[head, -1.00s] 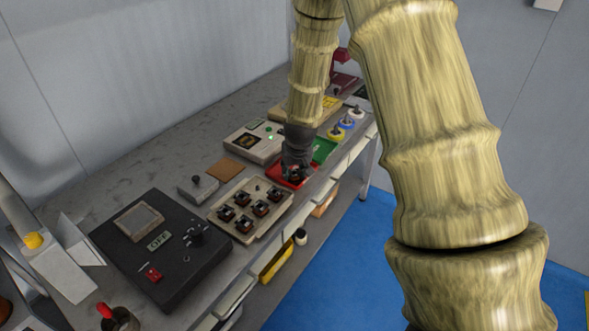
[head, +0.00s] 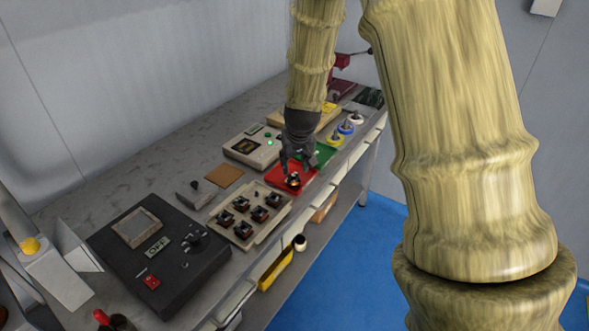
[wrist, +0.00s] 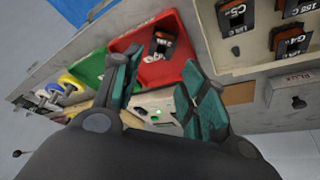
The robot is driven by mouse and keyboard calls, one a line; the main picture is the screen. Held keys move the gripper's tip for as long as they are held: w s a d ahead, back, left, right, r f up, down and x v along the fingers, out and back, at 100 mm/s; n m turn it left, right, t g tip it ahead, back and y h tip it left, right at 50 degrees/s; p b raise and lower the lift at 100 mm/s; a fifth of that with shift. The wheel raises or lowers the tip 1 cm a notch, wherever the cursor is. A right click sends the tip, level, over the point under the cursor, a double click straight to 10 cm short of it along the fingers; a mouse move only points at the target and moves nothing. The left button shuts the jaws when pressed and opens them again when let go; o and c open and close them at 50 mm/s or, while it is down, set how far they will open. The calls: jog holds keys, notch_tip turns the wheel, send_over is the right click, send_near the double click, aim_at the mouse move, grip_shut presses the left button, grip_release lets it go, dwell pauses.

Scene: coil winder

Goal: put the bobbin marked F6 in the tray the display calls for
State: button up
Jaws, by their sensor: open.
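A dark bobbin with copper-coloured parts (head: 292,181) lies in the red tray (head: 306,174). It also shows in the wrist view (wrist: 163,45), where its marking is too small to read. My gripper (head: 291,165) is open and empty, just above and behind this bobbin, with its fingers (wrist: 160,92) apart and clear of it. The green tray (head: 324,152) is beside the red one and looks empty. A beige unit with a small screen (head: 244,146) and a lit green lamp stands behind the trays; its screen text is not legible.
A beige rack (head: 245,240) holds several similar bobbins left of the red tray. A black control box (head: 185,262) is farther left. Yellow, blue and white spools (head: 346,127) stand beyond the green tray. A brown pad (head: 225,176) lies behind the rack.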

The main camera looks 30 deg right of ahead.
jog(key=shift+v, duration=2.15)
